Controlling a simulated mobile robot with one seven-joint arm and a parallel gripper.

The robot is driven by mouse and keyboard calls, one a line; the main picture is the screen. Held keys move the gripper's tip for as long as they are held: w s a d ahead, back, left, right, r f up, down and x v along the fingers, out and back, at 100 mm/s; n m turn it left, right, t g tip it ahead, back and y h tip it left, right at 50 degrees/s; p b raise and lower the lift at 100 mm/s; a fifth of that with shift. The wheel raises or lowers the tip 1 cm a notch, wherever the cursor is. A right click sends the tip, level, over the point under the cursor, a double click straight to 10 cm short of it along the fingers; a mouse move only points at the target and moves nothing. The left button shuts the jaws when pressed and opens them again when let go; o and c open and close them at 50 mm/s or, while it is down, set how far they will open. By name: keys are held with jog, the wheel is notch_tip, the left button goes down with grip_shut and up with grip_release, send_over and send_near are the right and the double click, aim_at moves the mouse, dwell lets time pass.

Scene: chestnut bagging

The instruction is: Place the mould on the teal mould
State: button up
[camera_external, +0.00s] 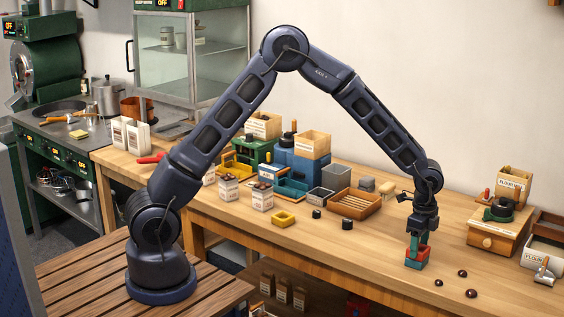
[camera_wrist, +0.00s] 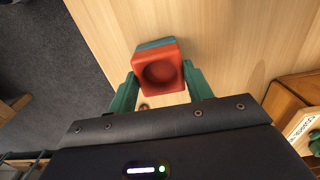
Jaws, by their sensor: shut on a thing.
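A red mould (camera_wrist: 160,72) with a round hollow is between the two green fingers of my gripper (camera_wrist: 158,88) in the wrist view. My gripper is shut on it. The teal mould (camera_wrist: 155,43) shows as a strip past the red mould's far edge, mostly hidden under it. In the external view my gripper (camera_external: 416,246) points down at the front of the table, with the red mould (camera_external: 423,256) at its tips. The teal mould (camera_external: 412,265) is directly below. I cannot tell whether the two moulds touch or a small gap remains.
Several dark chestnuts (camera_external: 462,273) lie to the right on the wooden table (camera_external: 370,250). A yellow mould (camera_external: 284,219) and small black pieces (camera_external: 347,224) are to the left. A wooden tray (camera_external: 354,203) stands behind them. A wooden box (camera_external: 497,236) stands at the right.

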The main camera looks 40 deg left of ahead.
jog(key=o, duration=1)
notch_tip(320, 180, up, 12)
jog(key=s+a+r+n+t, duration=0.1)
jog(key=s+a+r+n, duration=0.15)
jog(key=a+r, duration=0.55)
jog(key=s+a+r+n+t, duration=0.1)
jog(key=a+r+n, duration=0.2)
jog(key=a, duration=0.8)
jog(key=s+a+r+n, duration=0.1)
jog(key=a+r+n, duration=0.2)
jog(key=a+r, duration=0.5)
jog(key=s+a+f+n+t, duration=0.1)
jog(key=s+a+n, duration=0.8)
jog(key=s+a, duration=1.3)
jog(key=shift+s+a+f+t, duration=0.3)
jog(key=shift+a+t, duration=0.5)
jog(key=shift+a, duration=0.25)
jog(key=shift+n, duration=0.25)
